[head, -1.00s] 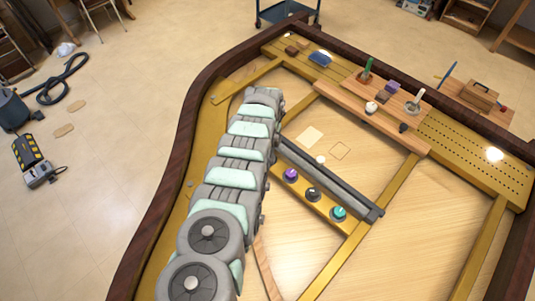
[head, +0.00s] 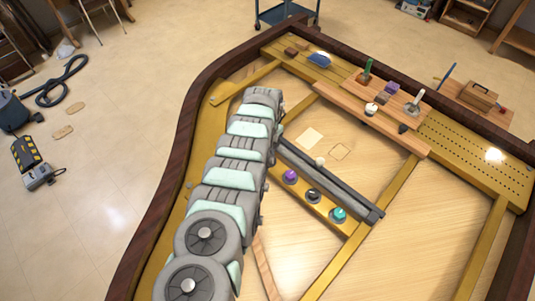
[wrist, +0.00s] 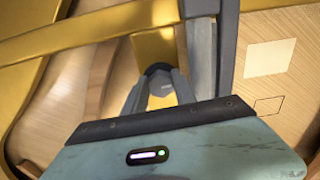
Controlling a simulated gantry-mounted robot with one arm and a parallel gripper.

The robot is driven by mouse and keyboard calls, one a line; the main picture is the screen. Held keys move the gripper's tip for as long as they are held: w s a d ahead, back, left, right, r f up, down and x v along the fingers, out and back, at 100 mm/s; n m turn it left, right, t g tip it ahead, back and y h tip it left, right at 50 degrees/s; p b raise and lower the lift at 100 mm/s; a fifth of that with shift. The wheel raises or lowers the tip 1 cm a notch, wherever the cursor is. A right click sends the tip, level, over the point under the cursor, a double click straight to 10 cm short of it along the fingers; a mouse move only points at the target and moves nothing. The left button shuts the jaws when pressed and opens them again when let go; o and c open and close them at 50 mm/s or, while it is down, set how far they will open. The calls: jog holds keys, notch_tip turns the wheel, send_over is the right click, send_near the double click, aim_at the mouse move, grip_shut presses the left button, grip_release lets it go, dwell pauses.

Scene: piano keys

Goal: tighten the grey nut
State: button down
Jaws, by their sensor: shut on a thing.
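The grey nut (wrist: 161,87) shows in the wrist view as a small grey piece with a dark rounded top, low between my fingers. My gripper (wrist: 158,80) is shut on it, with one grey finger on each side. The nut sits over a gold frame bar (wrist: 155,46), beside a long grey rail. How far it is turned down cannot be told. In the head view my arm covers the gripper and the nut.
In the head view a grey rail (head: 330,180) runs right of my arm. Beside it a gold strip carries a purple knob (head: 290,176), a black knob (head: 313,194) and a teal knob (head: 338,214). A wooden shelf (head: 375,115) holds small items. A dark curved rim surrounds the frame.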

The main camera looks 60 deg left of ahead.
jog(key=c, duration=1)
grip_release()
jog(key=shift+r, duration=0.1)
notch_tip(320, 180, up, 3)
jog(key=shift+r+p, duration=0.15)
jog(key=shift+p, duration=0.7)
jog(key=shift+r+b, duration=0.65)
jog(key=shift+r, duration=3)
